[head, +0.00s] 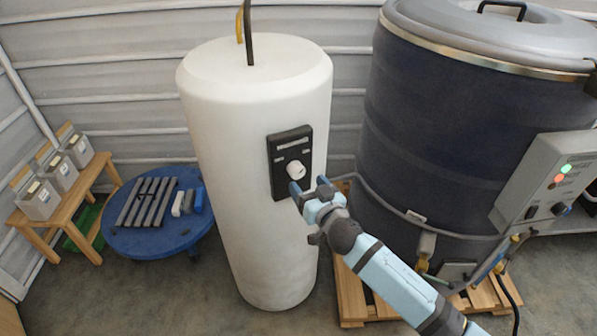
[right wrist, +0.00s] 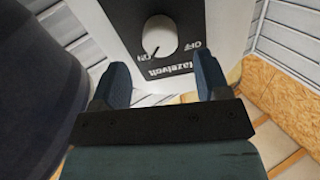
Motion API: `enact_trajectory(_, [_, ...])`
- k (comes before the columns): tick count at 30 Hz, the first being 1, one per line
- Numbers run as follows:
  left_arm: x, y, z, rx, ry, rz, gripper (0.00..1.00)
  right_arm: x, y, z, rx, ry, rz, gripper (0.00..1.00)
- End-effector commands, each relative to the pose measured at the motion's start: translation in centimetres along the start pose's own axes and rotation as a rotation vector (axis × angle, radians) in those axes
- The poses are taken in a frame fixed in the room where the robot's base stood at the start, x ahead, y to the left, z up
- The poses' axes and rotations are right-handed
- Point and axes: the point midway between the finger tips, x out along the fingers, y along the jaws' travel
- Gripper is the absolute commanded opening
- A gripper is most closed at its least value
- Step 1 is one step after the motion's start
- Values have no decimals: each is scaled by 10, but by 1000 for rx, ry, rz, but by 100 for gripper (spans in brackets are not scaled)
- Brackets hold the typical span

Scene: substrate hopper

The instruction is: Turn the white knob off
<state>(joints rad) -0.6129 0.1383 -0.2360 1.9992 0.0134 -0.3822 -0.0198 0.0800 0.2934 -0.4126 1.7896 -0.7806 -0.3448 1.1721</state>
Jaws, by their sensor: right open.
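The white knob (head: 296,169) sits on a black control panel (head: 277,183) on the front of a tall white cylindrical tank (head: 225,130). In the right wrist view the knob (right wrist: 160,38) is large, between the words ON and OFF, and its dark pointer line is on the ON side. My right gripper (head: 310,186) is open in front of the panel, just below the knob. In the right wrist view its two fingertips (right wrist: 160,78) are spread apart with nothing between them, short of the knob. My left gripper is out of view.
A large dark drum (head: 430,130) with a grey control box (head: 541,185) stands close on the right, on a wooden pallet (head: 352,297). A blue round table (head: 150,238) and a wooden bench (head: 40,226) with several boxes are at the left.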

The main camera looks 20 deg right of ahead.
Motion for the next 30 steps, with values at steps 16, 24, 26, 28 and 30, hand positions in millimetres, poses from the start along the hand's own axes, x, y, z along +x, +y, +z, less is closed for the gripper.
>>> enact_trajectory(16, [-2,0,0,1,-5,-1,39,57,0,0,0,-1,-1,69])
enact_trajectory(24, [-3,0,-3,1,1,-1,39,57,0,0,0,-1,-1,48])
enact_trajectory(26, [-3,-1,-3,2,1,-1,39,57,0,0,0,-1,-1,35])
enact_trajectory(28, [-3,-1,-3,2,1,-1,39,56,0,0,0,-1,-1,20])
enact_trajectory(30, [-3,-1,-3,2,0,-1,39,56,0,1,0,-1,-1,20])
